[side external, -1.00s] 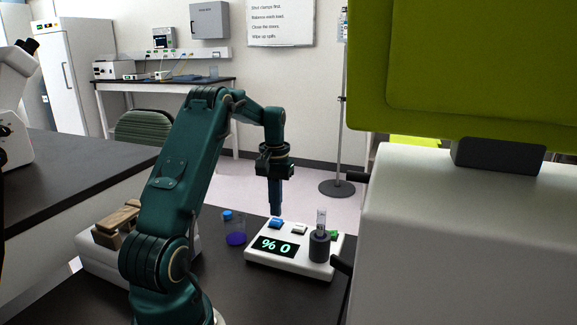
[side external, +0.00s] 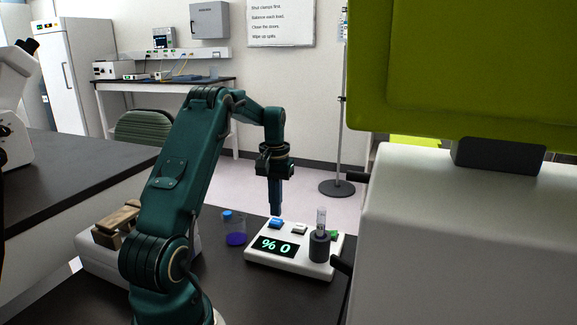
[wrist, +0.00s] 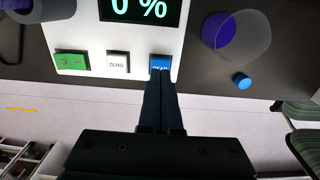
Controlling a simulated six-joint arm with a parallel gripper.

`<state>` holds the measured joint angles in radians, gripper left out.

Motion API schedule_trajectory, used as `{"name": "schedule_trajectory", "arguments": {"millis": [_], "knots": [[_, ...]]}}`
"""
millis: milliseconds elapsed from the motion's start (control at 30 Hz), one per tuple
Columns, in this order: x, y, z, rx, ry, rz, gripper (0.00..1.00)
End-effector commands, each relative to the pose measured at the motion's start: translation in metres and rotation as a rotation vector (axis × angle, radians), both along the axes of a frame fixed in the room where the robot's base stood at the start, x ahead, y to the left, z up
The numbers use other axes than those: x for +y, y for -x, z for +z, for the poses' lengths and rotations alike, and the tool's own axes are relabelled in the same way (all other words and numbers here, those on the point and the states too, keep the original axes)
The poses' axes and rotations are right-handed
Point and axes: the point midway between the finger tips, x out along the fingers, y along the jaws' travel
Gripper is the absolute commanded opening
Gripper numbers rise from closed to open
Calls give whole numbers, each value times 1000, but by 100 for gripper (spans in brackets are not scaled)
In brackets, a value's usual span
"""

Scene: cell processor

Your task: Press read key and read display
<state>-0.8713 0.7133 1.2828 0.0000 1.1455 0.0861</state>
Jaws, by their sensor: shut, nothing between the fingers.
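The white reader device (side external: 290,262) stands on the dark bench in the side view. The blue read key (wrist: 159,63) sits at the end of the key row, beside the white ZERO key (wrist: 118,62) and a green key (wrist: 71,62). My gripper (wrist: 163,84) is shut and empty, pointing at the blue key, its tips over or at the key's edge and partly hiding its label. In the side view my gripper (side external: 276,212) is just above the key; contact cannot be told.
A glass tube (side external: 321,219) stands upright in the device's dark holder (side external: 319,247). A large white unit (side external: 470,240) blocks the right side.

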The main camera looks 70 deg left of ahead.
Motion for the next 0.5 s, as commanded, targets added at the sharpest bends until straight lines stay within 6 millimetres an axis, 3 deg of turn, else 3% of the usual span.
{"name": "schedule_trajectory", "arguments": {"millis": [500], "knots": [[0,0,-7,1,1,0,0]]}}
